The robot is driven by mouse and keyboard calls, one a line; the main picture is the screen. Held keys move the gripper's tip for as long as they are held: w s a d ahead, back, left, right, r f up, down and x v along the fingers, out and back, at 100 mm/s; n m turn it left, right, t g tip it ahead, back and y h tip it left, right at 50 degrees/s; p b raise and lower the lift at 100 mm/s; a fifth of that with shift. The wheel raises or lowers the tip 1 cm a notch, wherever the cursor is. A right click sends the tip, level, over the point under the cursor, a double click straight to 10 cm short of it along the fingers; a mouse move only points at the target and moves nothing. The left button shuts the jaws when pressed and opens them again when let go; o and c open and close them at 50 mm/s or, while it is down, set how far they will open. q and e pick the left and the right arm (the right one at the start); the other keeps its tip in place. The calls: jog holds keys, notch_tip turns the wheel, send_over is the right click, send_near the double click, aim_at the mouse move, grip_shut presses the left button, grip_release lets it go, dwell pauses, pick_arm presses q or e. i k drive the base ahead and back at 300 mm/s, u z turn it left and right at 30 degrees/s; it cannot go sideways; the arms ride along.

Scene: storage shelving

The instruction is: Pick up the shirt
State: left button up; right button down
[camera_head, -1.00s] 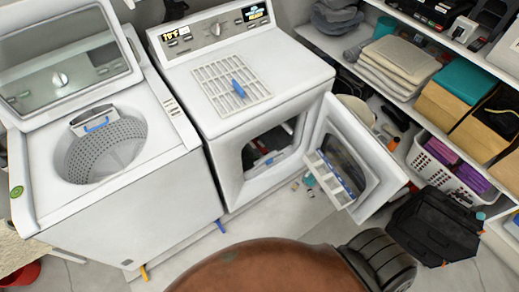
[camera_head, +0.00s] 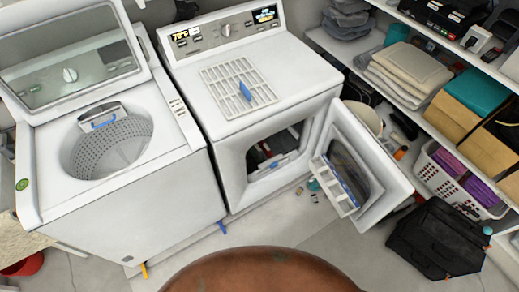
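I cannot single out a shirt for certain. Dark cloth-like shapes show inside the open dryer (camera_head: 228,165), but the opening is too dark to tell what they are. Folded grey garments (camera_head: 346,20) lie stacked on the shelf at the upper right, and a stack of beige folded cloth (camera_head: 410,66) lies on the shelf below. Neither of my grippers is in view.
The dryer door (camera_head: 365,168) hangs open to the right. An open washer (camera_head: 125,205) stands left of the dryer. A black bag (camera_head: 437,240) and white basket (camera_head: 455,178) are at the right. A brown rounded surface (camera_head: 265,272) fills the bottom middle.

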aim_at(255, 148)
jog(key=z, duration=1.55)
jog(key=i, duration=0.8)
jog(key=u, duration=3)
